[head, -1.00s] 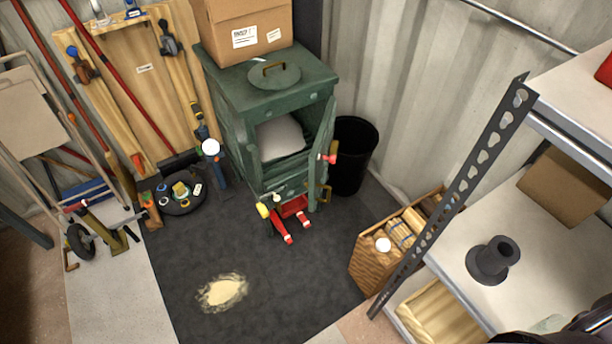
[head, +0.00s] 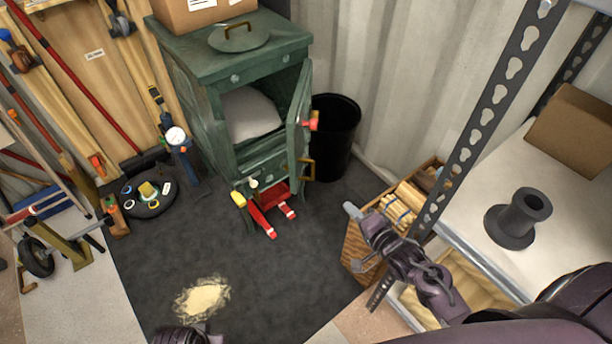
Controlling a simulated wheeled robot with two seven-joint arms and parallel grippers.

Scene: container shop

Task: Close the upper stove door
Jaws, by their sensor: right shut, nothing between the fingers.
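The green stove (head: 205,105) stands at the back with its upper compartment open, and a pale grey lump (head: 250,113) shows inside. The upper stove door (head: 298,122) is swung out on the right side of the opening, seen nearly edge-on, with a red knob (head: 313,121) on it. My right gripper (head: 357,215) is shut and empty, in front of and to the right of the stove, apart from the door. A dark part of mine shows at the bottom edge; my left gripper's fingers are out of view.
A black bin (head: 335,140) stands right of the door. A wooden crate (head: 360,250) and a metal shelf (head: 490,150) are near my right arm. A red object (head: 270,205) sits low before the stove. The dark floor mat (head: 260,270) is mostly clear, with a sawdust pile (head: 203,299).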

